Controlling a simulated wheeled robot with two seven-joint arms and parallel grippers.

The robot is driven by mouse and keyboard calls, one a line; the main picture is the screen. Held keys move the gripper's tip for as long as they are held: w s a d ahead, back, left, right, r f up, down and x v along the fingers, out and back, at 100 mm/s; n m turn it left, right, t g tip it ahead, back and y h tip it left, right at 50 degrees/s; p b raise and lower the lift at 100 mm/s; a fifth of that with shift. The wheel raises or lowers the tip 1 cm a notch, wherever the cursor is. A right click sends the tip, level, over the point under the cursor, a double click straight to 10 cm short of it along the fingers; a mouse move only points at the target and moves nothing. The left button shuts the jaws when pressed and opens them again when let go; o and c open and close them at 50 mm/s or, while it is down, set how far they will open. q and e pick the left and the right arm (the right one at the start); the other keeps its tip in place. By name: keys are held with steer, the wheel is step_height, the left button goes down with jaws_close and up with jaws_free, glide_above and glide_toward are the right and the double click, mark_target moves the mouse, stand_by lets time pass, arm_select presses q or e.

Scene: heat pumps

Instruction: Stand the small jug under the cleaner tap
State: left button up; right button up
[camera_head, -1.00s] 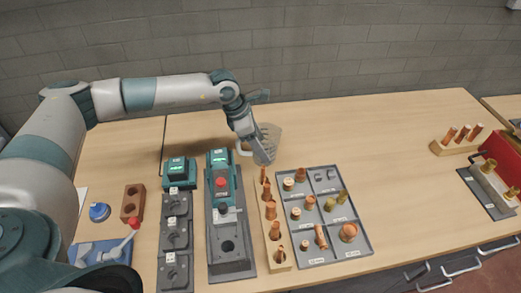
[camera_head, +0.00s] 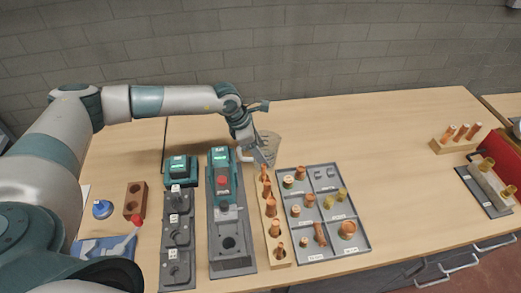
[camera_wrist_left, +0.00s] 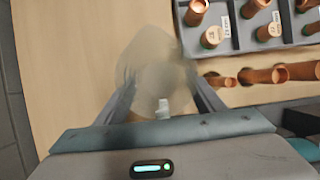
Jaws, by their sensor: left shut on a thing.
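The small jug (camera_head: 270,145) is a translucent, pale container with a light handle on its left side. It is at the back middle of the workbench, behind the row of copper fittings. My left gripper (camera_head: 261,158) is shut on it. In the left wrist view the jug (camera_wrist_left: 148,62) is a blurred, see-through shape between the two fingers of the left gripper (camera_wrist_left: 163,95). I cannot tell whether its base touches the bench. I cannot make out a cleaner tap in these views. My right gripper is not in view.
A wooden strip (camera_head: 282,262) of copper fittings and a grey sectioned tray (camera_head: 333,251) stand in front of the jug. A teal-and-grey machine (camera_head: 222,175) is to its left. A red box (camera_head: 497,158) stands far right.

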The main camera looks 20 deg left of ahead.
arm_select(q)
steer(key=o, duration=0.8)
steer(key=shift+r, duration=0.1)
steer(key=shift+a+r, duration=0.1)
steer(key=b+v, duration=0.3)
steer(key=v, duration=0.7)
steer(key=shift+r+b, duration=0.15)
steer(key=shift+b, duration=0.2)
steer(key=shift+s+a+r, duration=0.15)
steer(key=shift+a+r, duration=0.05)
steer(key=shift+r, duration=0.5)
